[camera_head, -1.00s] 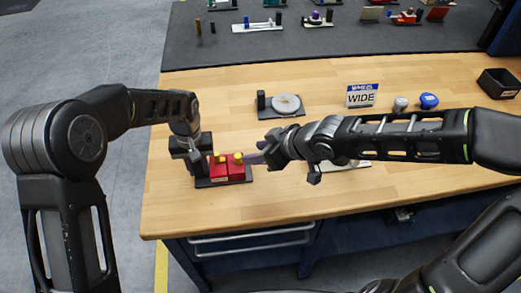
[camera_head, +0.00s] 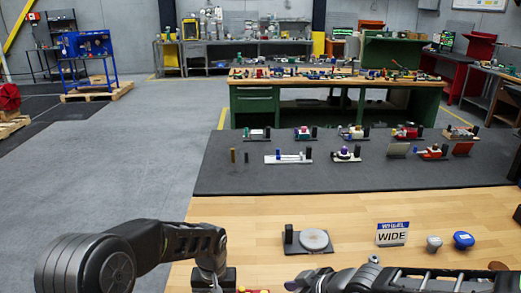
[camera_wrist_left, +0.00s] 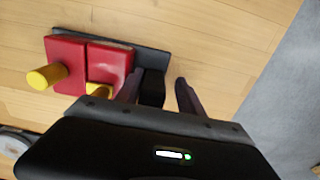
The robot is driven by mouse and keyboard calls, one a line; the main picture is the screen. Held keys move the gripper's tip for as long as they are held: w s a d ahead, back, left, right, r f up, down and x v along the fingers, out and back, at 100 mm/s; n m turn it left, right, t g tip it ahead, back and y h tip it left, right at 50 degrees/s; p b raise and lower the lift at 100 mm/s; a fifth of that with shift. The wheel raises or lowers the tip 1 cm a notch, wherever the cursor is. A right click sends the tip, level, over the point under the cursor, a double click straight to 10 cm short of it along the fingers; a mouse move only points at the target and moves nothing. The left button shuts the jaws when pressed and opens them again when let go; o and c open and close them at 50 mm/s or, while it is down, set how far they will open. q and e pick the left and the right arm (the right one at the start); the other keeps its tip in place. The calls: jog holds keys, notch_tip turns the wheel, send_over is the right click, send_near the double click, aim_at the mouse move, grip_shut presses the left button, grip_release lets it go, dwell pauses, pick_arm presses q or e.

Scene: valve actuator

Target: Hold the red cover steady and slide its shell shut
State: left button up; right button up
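The red cover (camera_wrist_left: 70,55) shows in the left wrist view as two red blocks side by side on a dark base plate, with a thin seam between them. Each block carries a yellow knob; one knob (camera_wrist_left: 47,76) is in clear view, the other is partly hidden by my gripper body. A black post (camera_wrist_left: 152,88) stands at the plate's end. My left gripper (camera_wrist_left: 158,92) is open, with one finger on each side of the post and a gap at the right finger. In the head view the cover is almost wholly cut off. My right gripper (camera_head: 293,284) is at the bottom edge, its fingertips unclear.
A base with a round grey disc (camera_head: 314,240), a WHEEL WIDE sign (camera_head: 392,234), a grey knob (camera_head: 434,243) and a blue knob (camera_head: 464,240) stand on the wooden table. Several assemblies stand on the dark mat (camera_head: 250,176) behind. Bare wood lies left of the disc.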

pick_arm(q)
jog(key=shift+w+r, duration=0.1)
jog(key=shift+r, duration=0.1)
jog(key=shift+d+r, duration=0.1)
jog(key=shift+r, duration=0.2)
notch_tip(320, 180, up, 11)
jog(key=shift+r, duration=0.1)
dwell(0.3)
